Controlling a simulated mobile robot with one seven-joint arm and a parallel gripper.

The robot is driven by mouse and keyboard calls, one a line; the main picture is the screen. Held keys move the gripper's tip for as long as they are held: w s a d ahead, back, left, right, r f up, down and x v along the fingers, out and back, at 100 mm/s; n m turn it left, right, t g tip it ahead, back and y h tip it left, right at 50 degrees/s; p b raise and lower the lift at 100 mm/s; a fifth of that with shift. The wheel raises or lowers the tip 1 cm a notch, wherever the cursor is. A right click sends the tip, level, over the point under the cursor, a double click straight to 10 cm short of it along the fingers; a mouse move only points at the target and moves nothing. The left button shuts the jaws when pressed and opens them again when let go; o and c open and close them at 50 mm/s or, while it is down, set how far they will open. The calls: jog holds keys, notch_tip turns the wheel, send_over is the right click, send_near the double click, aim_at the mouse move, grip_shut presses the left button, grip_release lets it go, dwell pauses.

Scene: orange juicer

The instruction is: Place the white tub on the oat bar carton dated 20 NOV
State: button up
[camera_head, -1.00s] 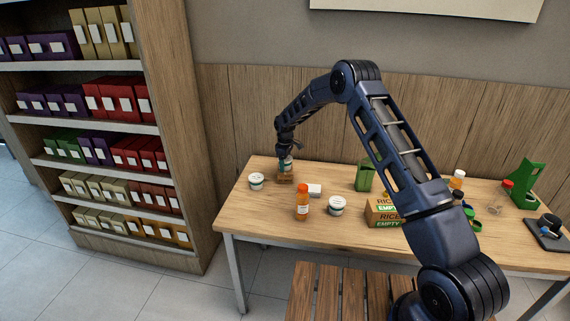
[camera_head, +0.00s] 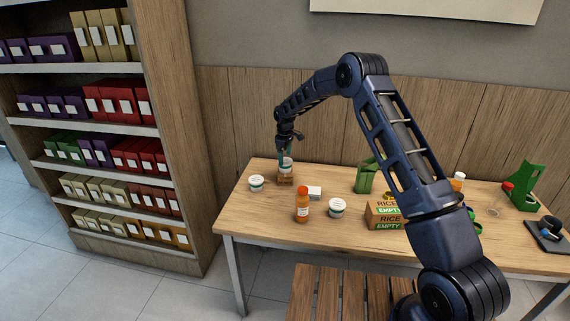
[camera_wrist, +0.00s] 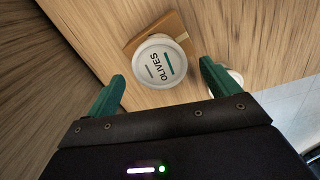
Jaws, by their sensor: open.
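A white tub (camera_head: 286,167) with a lid reading OLIVES in the wrist view (camera_wrist: 155,66) rests on a small brown carton (camera_head: 285,181) at the table's back left. The carton (camera_wrist: 176,27) sticks out from under the tub in the wrist view. No date is readable on it. My gripper (camera_head: 286,152) is just above the tub. In the wrist view its green fingers (camera_wrist: 160,82) are spread apart, with the tub beyond and between them, and nothing is held. Two similar white tubs stand on the table, at the left (camera_head: 256,183) and the front middle (camera_head: 337,207).
RICE cartons (camera_head: 384,215), a green holder (camera_head: 365,177) and a green stand (camera_head: 524,185) are farther right. A shelf unit (camera_head: 175,130) rises left of the table (camera_head: 262,219).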

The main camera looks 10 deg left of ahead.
aim_at(286, 160)
notch_tip(286, 160, up, 6)
jog(key=shift+r, duration=0.25)
jog(key=s+d+r+m+t, duration=0.1)
jog(key=s+d+r+m, duration=0.1)
jog(key=d+r, duration=0.65)
jog(key=s+d+r+m, duration=0.2)
jog(key=d+r, duration=0.5)
jog(key=r, duration=0.2)
jog(key=s+d+r+m+t, duration=0.1)
jog(key=s+d+r+m, duration=0.1)
jog(key=s+d+r, duration=0.4)
jog(key=s+d+r+m, duration=0.1)
jog(key=s+d+r, duration=0.3)
jog(key=d, duration=0.5)
jog(key=s+d+r+m+t, duration=0.1)
jog(key=s+d+r+m, duration=0.1)
jog(key=s+d, duration=0.5)
jog(key=s+d+r+m, duration=0.25)
jog(key=s+d, duration=0.35)
jog(key=s, duration=0.3)
jog(key=s+d+f+m, duration=0.2)
jog(key=s+d, duration=0.1)
jog(key=s, duration=0.5)
jog(key=s+d+f+m+t, duration=0.1)
jog(key=s+d+f+m, duration=0.1)
jog(key=s, duration=0.7)
jog(key=shift+d+f+m+t, duration=0.3)
jog(key=shift+d+f+m, duration=0.05)
jog(key=shift+d+f, duration=0.5)
